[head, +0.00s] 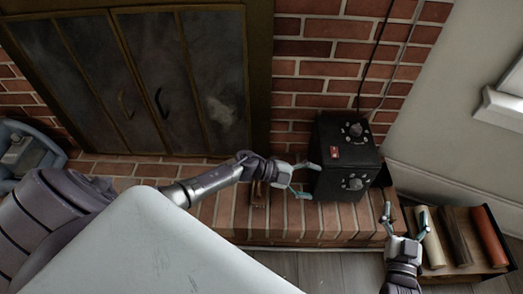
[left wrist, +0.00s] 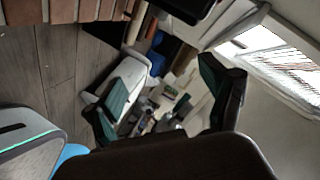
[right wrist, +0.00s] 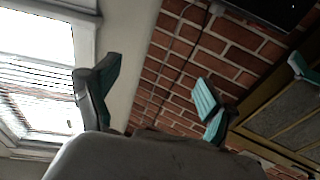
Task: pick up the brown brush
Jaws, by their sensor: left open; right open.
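A small brown object, which looks like the brown brush (head: 259,194), sits on the brick hearth, partly hidden by my left wrist. My left gripper (head: 309,181) is open and empty over the hearth, to the right of the brush and beside the black box. In the left wrist view its fingers (left wrist: 150,84) are spread with nothing between them. My right gripper (head: 405,213) is open and empty at the right, in front of the shelf. In the right wrist view its fingers (right wrist: 156,74) are apart and empty. The brush cannot be made out in either wrist view.
A black box with dials (head: 345,150) stands on the hearth (head: 325,222), close to my left fingertips. A low shelf with rolled items (head: 463,240) stands at the right. Dark fireplace doors (head: 150,85) are behind. A blue-grey object (head: 28,155) is at far left.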

